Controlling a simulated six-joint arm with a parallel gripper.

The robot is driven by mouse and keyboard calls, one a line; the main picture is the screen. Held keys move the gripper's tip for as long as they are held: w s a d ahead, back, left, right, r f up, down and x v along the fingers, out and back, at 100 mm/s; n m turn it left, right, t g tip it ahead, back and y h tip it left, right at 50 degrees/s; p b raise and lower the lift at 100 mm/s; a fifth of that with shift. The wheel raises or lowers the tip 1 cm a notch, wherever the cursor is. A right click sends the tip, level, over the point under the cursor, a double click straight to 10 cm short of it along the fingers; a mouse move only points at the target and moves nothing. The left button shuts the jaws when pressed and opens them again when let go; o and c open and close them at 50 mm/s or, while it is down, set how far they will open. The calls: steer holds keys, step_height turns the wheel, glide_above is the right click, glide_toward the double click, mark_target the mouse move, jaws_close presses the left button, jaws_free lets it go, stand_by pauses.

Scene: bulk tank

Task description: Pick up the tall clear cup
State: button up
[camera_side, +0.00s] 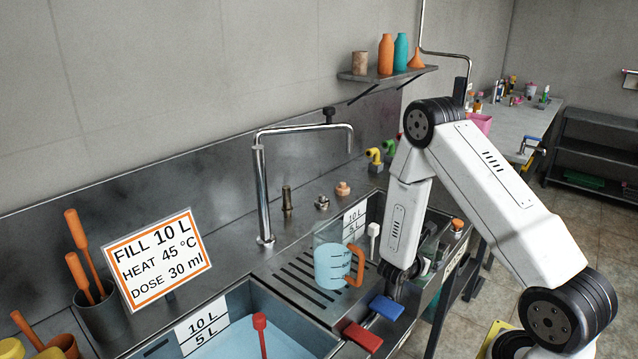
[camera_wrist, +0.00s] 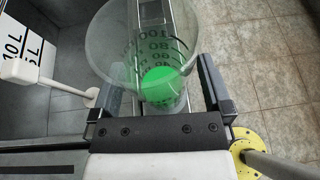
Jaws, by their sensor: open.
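The tall clear cup (camera_wrist: 140,45) fills the upper middle of the wrist view, with dark graduation marks and a green patch low in it. My gripper (camera_wrist: 162,80) is open, one finger on each side of the cup. I cannot tell whether either finger touches it. In the side view my gripper (camera_side: 396,284) points down at the right end of the drainer, and my arm hides most of what is behind it. The cup cannot be made out clearly there.
A clear jug (camera_side: 330,268) with an orange handle stands on the ribbed drainer (camera_side: 290,285), left of my gripper. Red (camera_side: 363,337) and blue (camera_side: 387,307) handles are at the front edge. A tap (camera_side: 262,190) rises behind.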

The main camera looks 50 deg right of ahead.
mark_target(429, 238)
stand_by(0.4)
steer(key=c, duration=1.3)
steer(key=shift+r, duration=0.25)
steer(key=shift+r, duration=4.65)
steer(key=shift+r, duration=0.1)
